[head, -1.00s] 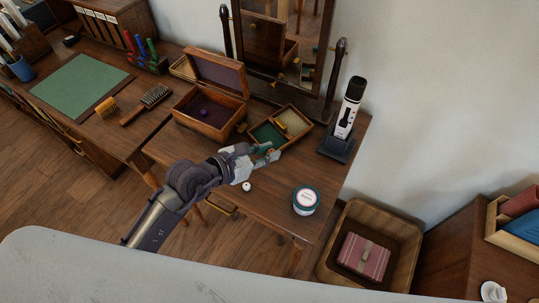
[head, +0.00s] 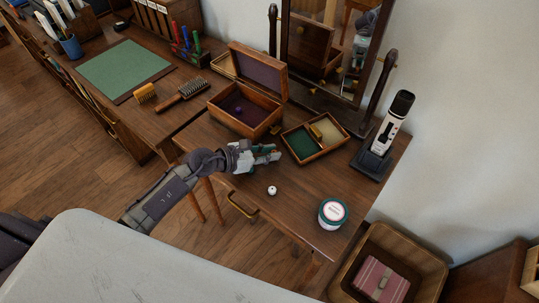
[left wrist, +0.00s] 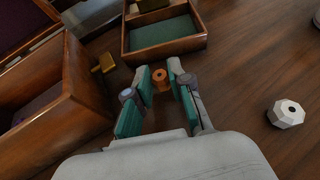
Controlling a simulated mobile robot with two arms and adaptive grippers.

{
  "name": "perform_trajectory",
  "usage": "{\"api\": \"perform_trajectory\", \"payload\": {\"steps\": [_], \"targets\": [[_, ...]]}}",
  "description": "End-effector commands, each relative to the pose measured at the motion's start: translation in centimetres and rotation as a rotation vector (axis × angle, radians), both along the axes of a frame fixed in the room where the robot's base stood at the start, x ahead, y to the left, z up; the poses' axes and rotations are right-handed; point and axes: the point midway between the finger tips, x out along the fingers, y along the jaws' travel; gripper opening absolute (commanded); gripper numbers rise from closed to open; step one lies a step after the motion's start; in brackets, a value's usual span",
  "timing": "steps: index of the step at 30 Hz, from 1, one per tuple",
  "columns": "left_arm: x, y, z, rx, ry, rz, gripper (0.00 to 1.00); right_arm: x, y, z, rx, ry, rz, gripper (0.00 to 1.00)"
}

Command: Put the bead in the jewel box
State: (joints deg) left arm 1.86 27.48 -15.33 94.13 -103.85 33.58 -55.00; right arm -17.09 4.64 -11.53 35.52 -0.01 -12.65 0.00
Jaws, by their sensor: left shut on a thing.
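The jewel box (head: 237,119) stands open on the dressing table, lid up at the back, with a purple lining and a small dark purple bead (head: 238,110) inside. My left gripper (head: 276,153) is in front of the box, left of the two-part tray (head: 322,152). In the left wrist view its fingertips (left wrist: 160,75) are closed around a small orange-brown bead (left wrist: 161,79) with a hole on top. The jewel box (left wrist: 75,85) is at the left there. A white faceted bead (head: 272,190) lies apart on the table. My right gripper is not in view.
The tray has a green and a pale compartment, with a yellow-brown piece in it. A lidded jar (head: 333,213) stands at the front right, a black-and-white device (head: 390,130) at the right. A mirror (head: 335,45) stands behind. The table's front middle is mostly clear.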

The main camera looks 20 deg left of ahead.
Motion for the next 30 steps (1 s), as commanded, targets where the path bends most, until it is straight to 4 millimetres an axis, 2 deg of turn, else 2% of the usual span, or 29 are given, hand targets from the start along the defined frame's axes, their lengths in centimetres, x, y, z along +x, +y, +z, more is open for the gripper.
{"api": "perform_trajectory", "payload": {"steps": [2, 13, 14, 18, 30], "targets": [[0.02, 0.02, -0.70, -0.002, 0.000, 0.002, 0.06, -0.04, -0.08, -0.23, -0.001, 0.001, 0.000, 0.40], [0.00, 0.00, -1.16, 0.001, -0.001, 0.001, 0.06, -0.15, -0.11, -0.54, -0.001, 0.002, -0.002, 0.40], [0.00, 0.01, -1.13, 0.001, -0.001, 0.001, 0.22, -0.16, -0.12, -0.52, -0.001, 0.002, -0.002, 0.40], [0.00, 0.00, -1.02, 0.000, -0.001, 0.001, 0.46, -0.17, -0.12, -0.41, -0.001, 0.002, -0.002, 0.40], [-0.26, 0.28, -0.61, 0.001, -0.001, 0.001, 0.46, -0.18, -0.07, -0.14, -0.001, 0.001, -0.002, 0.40]]}}
